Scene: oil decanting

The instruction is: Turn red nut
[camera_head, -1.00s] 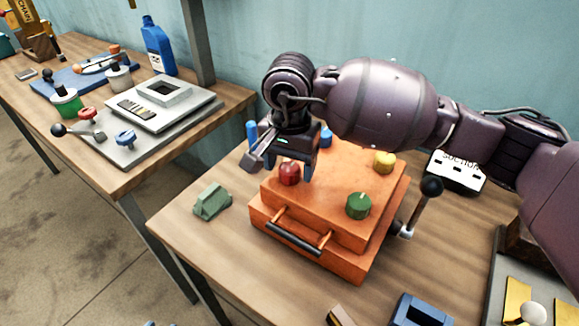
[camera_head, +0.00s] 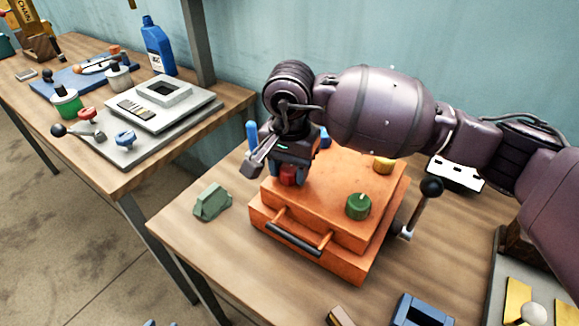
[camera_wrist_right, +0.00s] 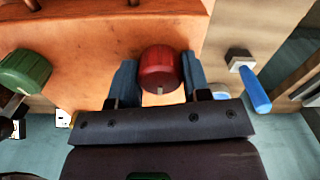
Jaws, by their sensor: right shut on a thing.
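The red nut (camera_head: 289,176) sits on top of the orange box (camera_head: 325,219), near its left corner. My right gripper (camera_head: 288,174) points down over it, with a finger on each side of the nut. In the right wrist view the red nut (camera_wrist_right: 160,69) lies between the two blue-grey fingers of my right gripper (camera_wrist_right: 157,80), which is shut on it. A pale mark shows on the nut's edge there. My left gripper is in neither view.
A green knob (camera_head: 358,206) and a yellow knob (camera_head: 383,165) stand on the box. A black-knobbed lever (camera_head: 431,188) rises at its right side. A green block (camera_head: 212,202) lies left of the box. A blue handle (camera_head: 252,134) stands behind the gripper.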

